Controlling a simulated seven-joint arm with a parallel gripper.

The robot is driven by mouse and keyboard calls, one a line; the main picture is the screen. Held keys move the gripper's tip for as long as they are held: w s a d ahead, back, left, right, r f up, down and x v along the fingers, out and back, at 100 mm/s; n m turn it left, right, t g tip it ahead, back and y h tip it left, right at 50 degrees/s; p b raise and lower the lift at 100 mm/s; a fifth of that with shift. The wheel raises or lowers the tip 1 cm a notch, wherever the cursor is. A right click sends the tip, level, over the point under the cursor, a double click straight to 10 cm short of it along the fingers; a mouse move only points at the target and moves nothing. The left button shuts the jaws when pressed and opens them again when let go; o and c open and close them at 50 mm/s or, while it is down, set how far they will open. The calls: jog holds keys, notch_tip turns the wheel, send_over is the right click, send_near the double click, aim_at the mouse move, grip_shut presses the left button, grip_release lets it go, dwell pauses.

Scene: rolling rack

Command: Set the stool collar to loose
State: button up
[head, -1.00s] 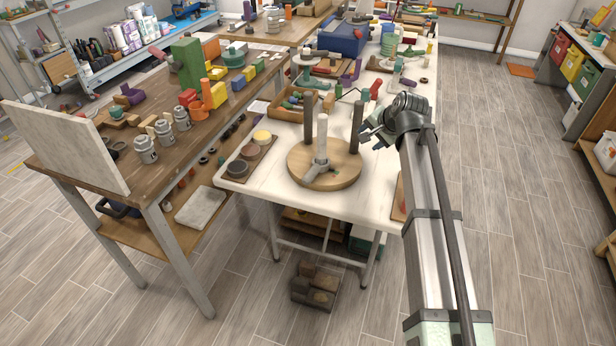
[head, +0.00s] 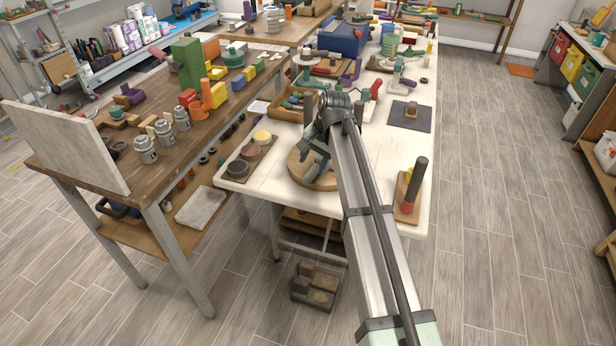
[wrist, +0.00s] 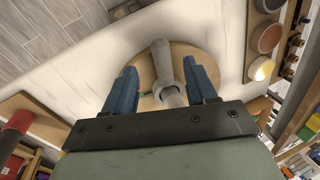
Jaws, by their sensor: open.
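The stool's round wooden disc (head: 296,170) lies on the near end of the white table, partly hidden by my arm. In the wrist view the disc (wrist: 150,58) shows behind a pale grey post with a collar (wrist: 164,68), which has an arm pointing towards the top of the picture. My gripper (wrist: 161,72) is open, with one blue-grey finger on each side of the grey part and visible gaps to both. My gripper (head: 316,160) is over the disc in the head view. The collar's setting cannot be read.
A dark upright post (head: 417,185) stands on a small wooden base at the table's right edge. A board with round pucks (head: 238,168) lies left of the disc. A tray of small parts (head: 286,108) is behind. The white tabletop between disc and post is clear.

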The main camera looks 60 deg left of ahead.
aim_at(308, 178)
jog(key=x, duration=0.7)
jog(key=shift+a+f, duration=0.1)
jog(key=shift+f, duration=0.25)
grip_shut()
dwell(0.4)
